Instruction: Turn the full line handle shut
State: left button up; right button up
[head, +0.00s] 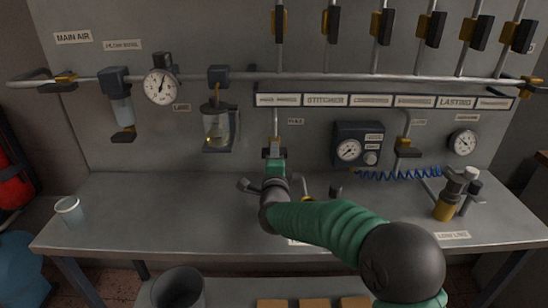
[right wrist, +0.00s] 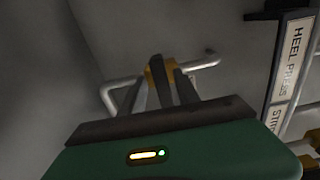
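My right gripper (head: 275,152) is at the middle of the wall panel, at the lower end of a short drop pipe (head: 276,122) under the main pipe. A small label (head: 296,121) beside that pipe is too small to read surely. In the right wrist view, my two dark fingers (right wrist: 168,88) stand apart, with a yellow valve part (right wrist: 158,68) at their tips and a dark piece between them. I cannot tell whether they press on it. The handle is mostly hidden in the head view by my gripper. My left gripper is not in view.
A similar drop with a yellow valve (head: 405,143) hangs to the right, past a gauge box (head: 358,145). A glass bowl unit (head: 217,125) hangs to the left. The bench (head: 150,205) is clear at left, apart from a cup (head: 69,211). A yellow-and-grey tool (head: 446,206) stands at right.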

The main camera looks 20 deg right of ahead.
jog(key=v, duration=1.7)
jog(key=shift+p, duration=0.3)
jog(key=shift+w, duration=0.1)
